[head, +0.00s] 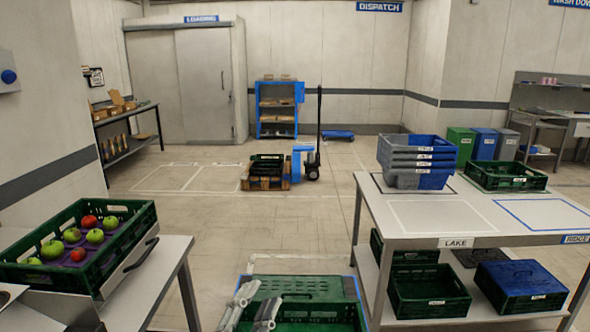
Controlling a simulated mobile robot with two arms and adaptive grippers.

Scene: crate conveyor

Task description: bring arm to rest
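My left gripper (252,306) shows at the bottom centre, its two grey fingers apart with a gap between them and nothing seen in it. It appears in front of a green crate (318,289) low at the bottom edge; I cannot tell whether they touch. The rest of the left arm is mostly out of the picture. My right gripper is not in view.
A green crate (128,213) of red and green apples stands on the left table (160,278). The right table (430,218) bears stacked blue-grey crates (415,163) and a green crate (505,176); more crates fill its shelf. Open floor (240,225) lies between.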

